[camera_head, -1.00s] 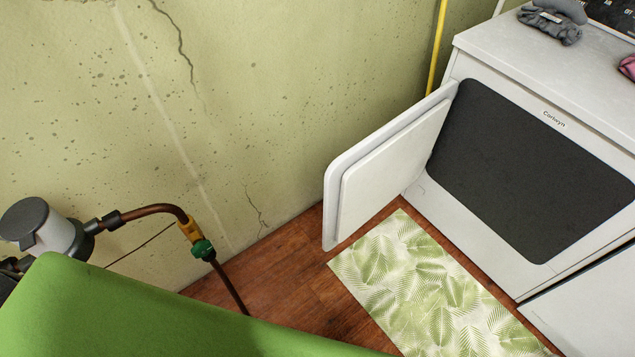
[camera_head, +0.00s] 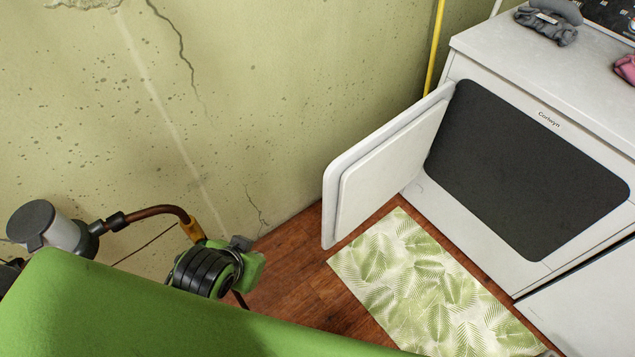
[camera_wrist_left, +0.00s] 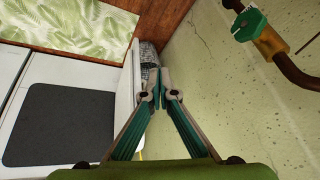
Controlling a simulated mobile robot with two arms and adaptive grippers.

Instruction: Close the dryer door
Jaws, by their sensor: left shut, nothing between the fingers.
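The dryer (camera_head: 480,95) is a white machine at the right of the head view. Its white door (camera_head: 385,165) stands wide open, hinged at the left side of the dark opening (camera_head: 525,170). In the left wrist view the door (camera_wrist_left: 126,85) is a narrow white panel beside the dark opening (camera_wrist_left: 50,122). My left gripper (camera_wrist_left: 160,75) is shut and empty. Its fingertips appear just beside the door's edge in that view; I cannot tell whether they touch. In the head view the left gripper's fingers do not show. My right gripper is in no view.
A green leaf-patterned mat (camera_head: 425,275) lies on the wooden floor before the dryer. A cracked wall (camera_head: 260,90) runs behind the door, with a yellow pipe (camera_head: 435,45) near the dryer. Grey gloves (camera_head: 548,24) and a pink item (camera_head: 626,68) lie on the dryer top.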

